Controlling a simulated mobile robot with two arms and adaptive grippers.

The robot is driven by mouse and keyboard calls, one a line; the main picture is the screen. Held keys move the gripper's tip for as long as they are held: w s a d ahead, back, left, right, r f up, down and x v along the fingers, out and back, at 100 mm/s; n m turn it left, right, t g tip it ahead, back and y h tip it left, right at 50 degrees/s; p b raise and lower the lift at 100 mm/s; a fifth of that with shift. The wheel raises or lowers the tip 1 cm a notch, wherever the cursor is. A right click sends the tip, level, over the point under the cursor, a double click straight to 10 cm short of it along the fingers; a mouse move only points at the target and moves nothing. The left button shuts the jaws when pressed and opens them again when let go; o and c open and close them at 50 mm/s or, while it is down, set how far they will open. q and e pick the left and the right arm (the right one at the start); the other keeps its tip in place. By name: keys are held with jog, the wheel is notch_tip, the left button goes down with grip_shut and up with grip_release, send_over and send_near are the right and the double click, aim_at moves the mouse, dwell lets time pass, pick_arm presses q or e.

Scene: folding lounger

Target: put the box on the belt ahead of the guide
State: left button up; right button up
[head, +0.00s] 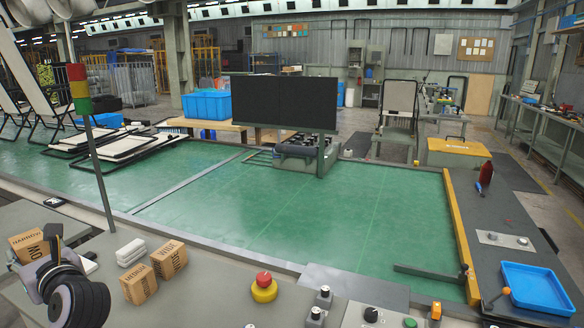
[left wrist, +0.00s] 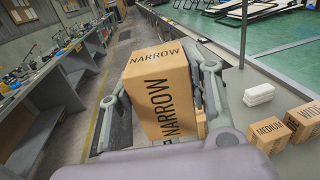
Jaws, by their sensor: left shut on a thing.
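My left gripper (head: 48,245) is shut on a brown cardboard box marked NARROW (head: 27,247), at the lower left of the head view. In the left wrist view the NARROW box (left wrist: 158,98) stands between the two fingers (left wrist: 165,100). The wide green belt (head: 290,205) lies beyond the near counter, to the right of the held box. A yellow rail (head: 458,230) runs along its right side, and a low grey bar (head: 428,271) reaches over its near right corner. I cannot tell which of these is the guide. My right gripper is not in view.
Boxes marked MEDIUM (head: 139,284) and WIDE (head: 169,259) stand on the near counter beside white stacked blocks (head: 130,252). A red button (head: 264,287) and a signal post (head: 95,155) also stand there. Folded loungers (head: 110,148) lie at the belt's far left; its middle is clear.

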pick_arm(q)
jog(key=s+d+f+m+t+h, duration=0.45)
jog(key=d+f+m+h, duration=0.2)
jog(key=d+f, duration=0.35)
jog(key=s+d+f+m+t+h, duration=0.5)
jog(key=d+f+h, duration=0.3)
jog(key=d, duration=0.5)
jog(key=s+d+g, duration=0.1)
jog(key=s+d, duration=0.6)
jog(key=shift+a+h, duration=0.1)
jog(key=shift+h, duration=0.15)
